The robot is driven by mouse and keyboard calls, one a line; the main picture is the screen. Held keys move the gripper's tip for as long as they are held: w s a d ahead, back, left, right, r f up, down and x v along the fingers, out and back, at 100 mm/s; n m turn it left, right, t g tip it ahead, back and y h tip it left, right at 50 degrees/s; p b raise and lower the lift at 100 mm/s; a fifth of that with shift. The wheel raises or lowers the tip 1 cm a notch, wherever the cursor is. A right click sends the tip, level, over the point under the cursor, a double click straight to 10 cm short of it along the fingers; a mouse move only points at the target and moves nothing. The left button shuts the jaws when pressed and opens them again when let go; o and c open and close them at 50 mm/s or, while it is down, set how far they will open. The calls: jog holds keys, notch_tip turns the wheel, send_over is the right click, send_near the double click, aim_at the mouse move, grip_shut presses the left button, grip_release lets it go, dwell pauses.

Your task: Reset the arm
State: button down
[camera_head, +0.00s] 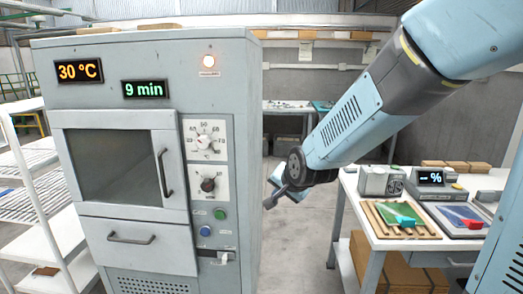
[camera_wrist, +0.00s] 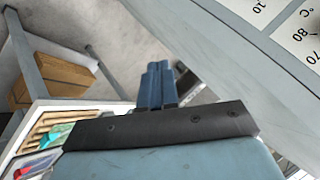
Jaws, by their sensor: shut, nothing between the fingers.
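My light blue arm reaches in from the upper right in the head view, and my gripper (camera_head: 269,205) points down and left beside the right side of the grey cabinet (camera_head: 150,55). In the wrist view my gripper (camera_wrist: 157,68) has its two fingers together, with nothing between them. The cabinet's side and dial panel fill the upper right of the wrist view. The cabinet door is closed, and its displays read 30 °C and 9 min.
A white table (camera_head: 352,183) on the right holds a grey box (camera_head: 375,180), a display unit (camera_head: 432,178), and trays with a teal and a red block. A wire shelf rack (camera_head: 60,255) stands at the left. Cardboard boxes (camera_head: 400,275) sit under the table. Floor between cabinet and table is clear.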

jog(key=s+d+r+n+g+h, duration=0.1)
jog(key=s+d+r+n, duration=0.2)
jog(key=s+d, duration=0.6)
jog(key=s+d+r+n+g+h, duration=0.2)
jog(key=s+d+r, duration=0.5)
jog(key=s, duration=0.5)
jog(key=d, duration=0.2)
jog(key=shift+s+d+r+n, duration=0.15)
jog(key=shift+s+d+n, duration=0.15)
jog(key=shift+s+n, duration=0.1)
